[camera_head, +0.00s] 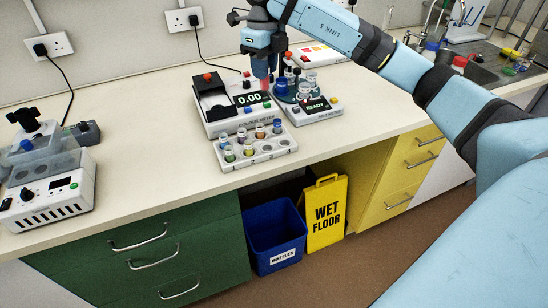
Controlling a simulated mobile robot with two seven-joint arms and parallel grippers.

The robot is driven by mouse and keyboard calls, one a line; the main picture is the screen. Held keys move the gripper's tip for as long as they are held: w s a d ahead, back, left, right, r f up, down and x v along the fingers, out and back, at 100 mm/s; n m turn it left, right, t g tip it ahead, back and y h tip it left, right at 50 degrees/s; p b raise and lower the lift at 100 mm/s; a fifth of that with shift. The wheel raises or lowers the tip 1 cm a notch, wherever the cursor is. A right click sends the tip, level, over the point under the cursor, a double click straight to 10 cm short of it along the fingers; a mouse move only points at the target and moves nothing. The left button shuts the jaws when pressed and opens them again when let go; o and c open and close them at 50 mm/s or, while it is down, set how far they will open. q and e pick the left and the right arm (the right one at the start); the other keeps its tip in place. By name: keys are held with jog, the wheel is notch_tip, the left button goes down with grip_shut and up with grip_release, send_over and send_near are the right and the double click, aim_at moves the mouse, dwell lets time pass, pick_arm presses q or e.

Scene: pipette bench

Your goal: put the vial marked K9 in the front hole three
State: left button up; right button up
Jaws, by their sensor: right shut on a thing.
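The white vial rack (258,158) stands near the bench's front edge. Several capped vials fill its back row. Two vials, one with green contents (229,155) and one with yellow (248,149), sit at the left of its front row; the holes to their right look empty. No K9 mark is readable. My left gripper is out of view.
The colour meter (226,123) reads 0.00 behind the rack. Right of it is a device (318,112) showing READY, with a round holder on top. A white machine (45,195) stands at left. Bare bench lies between. A blue bin (276,236) and wet-floor sign (327,212) are below.

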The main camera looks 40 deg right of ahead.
jog(key=shift+s+f, duration=0.1)
jog(key=shift+s, duration=0.1)
jog(key=shift+f, duration=0.3)
notch_tip(320, 180, down, 19)
jog(key=shift+f+p, duration=0.15)
jog(key=shift+p, duration=0.2)
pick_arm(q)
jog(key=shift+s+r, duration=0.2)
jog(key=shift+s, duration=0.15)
pick_arm(e)
jog(key=shift+f, duration=0.1)
jog(key=shift+f, duration=0.1)
jog(key=shift+f+b, duration=0.25)
jog(key=shift+b, duration=0.05)
jog(key=o, duration=0.9)
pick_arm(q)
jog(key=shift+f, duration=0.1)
